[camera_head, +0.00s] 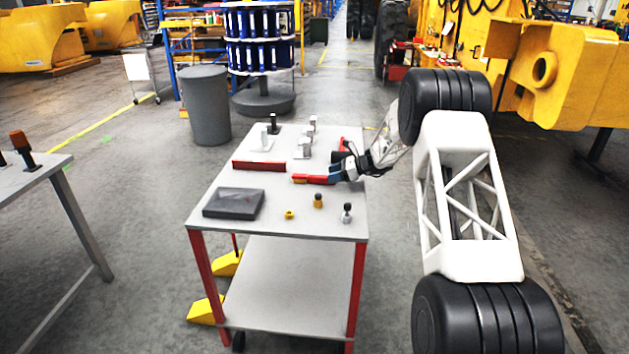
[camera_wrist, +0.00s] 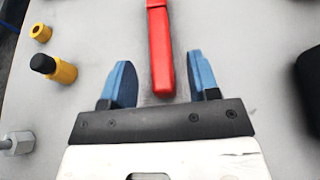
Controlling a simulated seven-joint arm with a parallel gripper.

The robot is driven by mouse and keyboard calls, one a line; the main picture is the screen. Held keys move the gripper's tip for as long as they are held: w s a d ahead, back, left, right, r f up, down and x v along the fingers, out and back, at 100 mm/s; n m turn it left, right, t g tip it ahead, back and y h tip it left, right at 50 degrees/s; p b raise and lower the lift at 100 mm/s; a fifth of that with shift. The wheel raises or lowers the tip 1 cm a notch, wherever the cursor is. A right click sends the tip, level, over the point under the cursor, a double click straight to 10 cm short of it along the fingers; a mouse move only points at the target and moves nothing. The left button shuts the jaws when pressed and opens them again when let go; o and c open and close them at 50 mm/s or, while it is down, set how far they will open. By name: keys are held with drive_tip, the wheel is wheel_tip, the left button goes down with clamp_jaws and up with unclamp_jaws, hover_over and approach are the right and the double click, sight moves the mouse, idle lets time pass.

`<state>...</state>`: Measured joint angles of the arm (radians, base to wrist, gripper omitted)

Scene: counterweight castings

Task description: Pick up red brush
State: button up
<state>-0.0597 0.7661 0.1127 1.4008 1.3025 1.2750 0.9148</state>
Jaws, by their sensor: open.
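A red brush (camera_head: 314,180) lies on the grey cart top, with a yellow-orange patch at its left end. In the wrist view its red handle (camera_wrist: 160,50) runs up out of the frame, so its far end is hidden there. My gripper (camera_head: 335,174) is at the brush's right end, low over the cart. In the wrist view my gripper (camera_wrist: 160,68) is open, with one blue finger on each side of the handle's near end. Gaps show between the handle and both fingers.
The cart top (camera_head: 275,216) also bears a longer red bar (camera_head: 258,166) behind the brush, a dark slab (camera_head: 233,203), a yellow nut (camera_head: 289,215), a black-topped yellow piece (camera_head: 318,201) and a silver bolt (camera_head: 347,213). A black object (camera_wrist: 309,78) sits right in the wrist view.

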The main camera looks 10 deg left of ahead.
sight(314, 179)
drive_tip(key=shift+x, duration=1.6)
drive_tip(key=shift+c, duration=0.3)
clamp_jaws()
